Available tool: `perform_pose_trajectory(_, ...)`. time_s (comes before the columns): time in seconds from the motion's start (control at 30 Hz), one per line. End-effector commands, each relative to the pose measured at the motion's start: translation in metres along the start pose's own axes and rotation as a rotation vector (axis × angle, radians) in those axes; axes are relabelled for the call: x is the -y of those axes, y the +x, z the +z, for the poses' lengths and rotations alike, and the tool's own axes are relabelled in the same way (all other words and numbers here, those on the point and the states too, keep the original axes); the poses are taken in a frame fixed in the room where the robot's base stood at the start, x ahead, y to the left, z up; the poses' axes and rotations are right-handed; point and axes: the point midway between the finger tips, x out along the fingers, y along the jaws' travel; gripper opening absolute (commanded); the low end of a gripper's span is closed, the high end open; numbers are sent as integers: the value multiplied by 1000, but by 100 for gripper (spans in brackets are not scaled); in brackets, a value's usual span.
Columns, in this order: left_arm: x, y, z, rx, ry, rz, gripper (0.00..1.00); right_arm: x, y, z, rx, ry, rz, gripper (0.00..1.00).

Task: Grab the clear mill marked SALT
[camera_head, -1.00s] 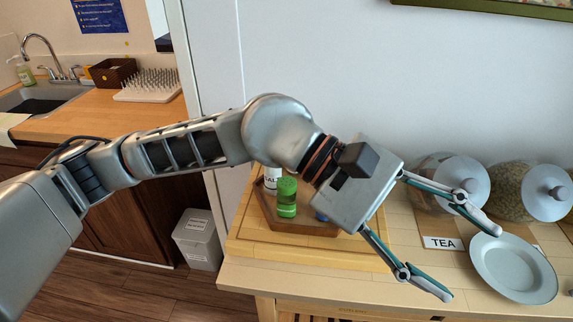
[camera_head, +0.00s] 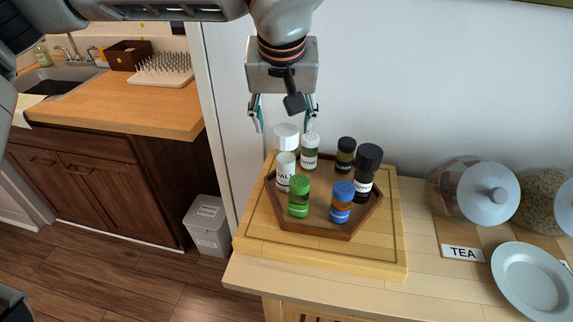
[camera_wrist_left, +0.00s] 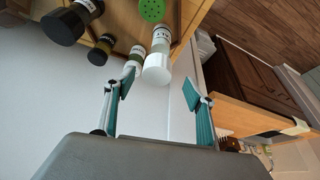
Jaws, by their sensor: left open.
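The clear mill marked SALT (camera_head: 285,172) has a white cap and stands upright at the left back of a wooden hexagonal tray (camera_head: 318,229). Its label is partly hidden by a green-capped jar (camera_head: 299,196) in front. My left gripper (camera_head: 283,122) is open and empty, pointing down above the mill. In the left wrist view, the mill's white cap (camera_wrist_left: 157,68) appears between the directions of the two open fingertips (camera_wrist_left: 158,90), seemingly just beyond them. My right gripper is not in view.
A white-capped jar (camera_head: 310,152) stands close right of the mill. A dark-capped jar (camera_head: 346,154), a tall black-capped mill (camera_head: 366,172) and a blue-capped jar (camera_head: 342,203) share the tray. A cutting board (camera_head: 393,247) lies beneath it. Glass canisters (camera_head: 470,190) and a plate (camera_head: 530,282) stand right.

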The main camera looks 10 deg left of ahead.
Motion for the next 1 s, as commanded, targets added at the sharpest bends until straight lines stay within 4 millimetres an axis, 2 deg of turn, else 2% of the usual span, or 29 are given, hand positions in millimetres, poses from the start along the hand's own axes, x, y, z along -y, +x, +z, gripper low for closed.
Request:
perform_pose_trajectory(0.43, -5, 53, 3, 4, -1, 2, 55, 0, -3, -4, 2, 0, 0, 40)
perform_pose_trajectory(0.77, -5, 59, 3, 2, 0, 3, 55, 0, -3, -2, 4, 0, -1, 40)
perform_pose_trajectory(0.9, -5, 59, 3, 2, 0, 3, 18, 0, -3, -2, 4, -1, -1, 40)
perform_pose_trajectory(0.97, -5, 59, 3, 2, 0, 3, 3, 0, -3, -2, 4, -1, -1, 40)
perform_pose_trajectory(1.0, -5, 59, 3, 2, 0, 3, 0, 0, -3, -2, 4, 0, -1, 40)
